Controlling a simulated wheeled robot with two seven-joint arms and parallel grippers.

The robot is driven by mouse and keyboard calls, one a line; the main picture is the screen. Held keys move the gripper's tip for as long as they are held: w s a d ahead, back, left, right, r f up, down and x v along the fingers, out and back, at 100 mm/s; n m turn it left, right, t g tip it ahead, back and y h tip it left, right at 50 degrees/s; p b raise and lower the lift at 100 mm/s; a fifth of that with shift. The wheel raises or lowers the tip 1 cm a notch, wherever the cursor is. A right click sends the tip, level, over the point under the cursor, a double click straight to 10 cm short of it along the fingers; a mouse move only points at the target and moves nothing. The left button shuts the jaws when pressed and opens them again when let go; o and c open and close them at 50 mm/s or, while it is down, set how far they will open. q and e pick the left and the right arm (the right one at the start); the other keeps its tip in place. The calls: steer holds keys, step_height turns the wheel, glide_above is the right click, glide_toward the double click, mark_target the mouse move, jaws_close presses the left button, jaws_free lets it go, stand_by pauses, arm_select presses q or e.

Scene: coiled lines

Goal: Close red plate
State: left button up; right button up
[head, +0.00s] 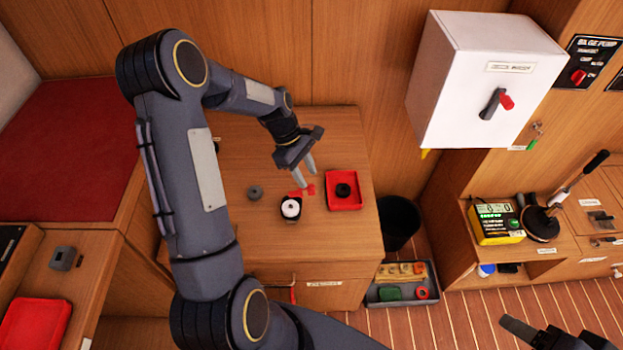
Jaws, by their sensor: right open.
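Small flat red pieces (310,189) lie on the wooden table (240,150), just below my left gripper's fingertips. A square red tray (334,203) to their right holds a black round part. I cannot tell which of these is the red plate, or whether it has a hinge. My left gripper (307,179) points down over the table with its fingers apart and nothing visible between them. My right gripper (508,328) is only partly in view at the bottom right, away from the table, and open.
A black bin (400,222) and a parts tray (372,296) are on the floor. A white switch box (470,75) juts from the wall.

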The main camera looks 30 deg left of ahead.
arm_select(q)
steer(key=shift+x, duration=1.4)
jaws_close()
